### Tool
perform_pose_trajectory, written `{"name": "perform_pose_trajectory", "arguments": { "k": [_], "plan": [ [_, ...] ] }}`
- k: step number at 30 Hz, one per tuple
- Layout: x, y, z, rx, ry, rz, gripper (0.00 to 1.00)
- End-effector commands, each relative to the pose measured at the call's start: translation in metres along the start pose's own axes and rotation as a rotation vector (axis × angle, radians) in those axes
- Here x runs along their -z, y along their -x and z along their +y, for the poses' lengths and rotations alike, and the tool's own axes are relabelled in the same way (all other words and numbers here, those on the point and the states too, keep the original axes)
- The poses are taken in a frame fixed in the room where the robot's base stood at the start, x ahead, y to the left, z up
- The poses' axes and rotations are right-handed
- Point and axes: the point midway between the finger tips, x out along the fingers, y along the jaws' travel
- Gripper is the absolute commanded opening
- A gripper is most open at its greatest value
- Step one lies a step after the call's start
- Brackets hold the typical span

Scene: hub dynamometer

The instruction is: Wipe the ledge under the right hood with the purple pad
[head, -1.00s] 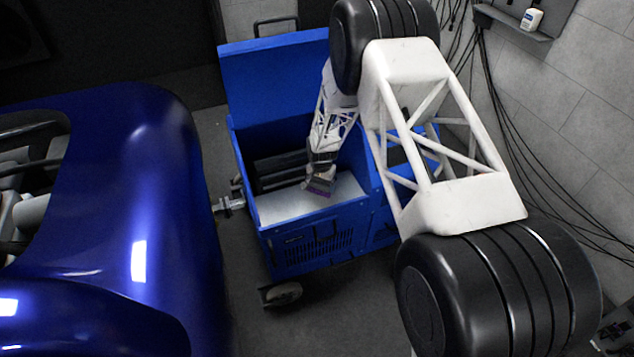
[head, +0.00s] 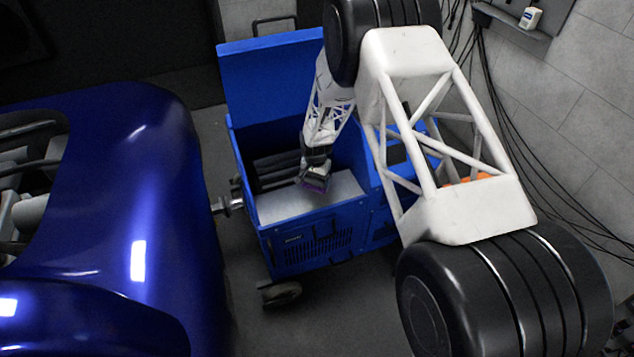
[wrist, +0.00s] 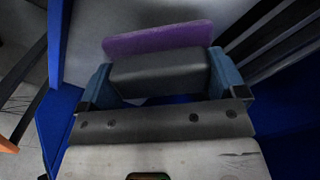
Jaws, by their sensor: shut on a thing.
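The purple pad (wrist: 165,37) is a flat slab on a dark block, seen edge-on in the wrist view. My gripper (wrist: 160,77) is shut on the dark block, with a blue finger at each side. In the head view my gripper (head: 317,165) reaches down into the open blue cabinet, with the pad (head: 316,185) at its tip. The pad is over a flat pale metal ledge (head: 345,190) below the raised blue hood (head: 275,85). I cannot tell whether the pad touches the ledge. The ledge's right end is partly hidden by the cabinet wall and my arm.
Black ribbed parts (head: 275,170) lie behind the ledge. The cabinet's blue front wall (head: 315,235) rises around it. A glossy blue car body (head: 120,200) stands at left. Cables run down the grey wall at right, and a shelf there holds a white bottle (head: 531,18).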

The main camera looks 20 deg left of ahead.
Motion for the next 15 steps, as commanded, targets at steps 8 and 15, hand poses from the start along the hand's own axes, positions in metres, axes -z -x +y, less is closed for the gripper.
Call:
{"name": "perform_pose_trajectory", "arguments": {
  "k": [8,15],
  "plan": [
    [0.002,0.028,-0.001,0.003,0.0,0.004,0.68],
    [0.002,0.046,-0.001,0.003,0.0,0.004,0.68]
  ]
}}
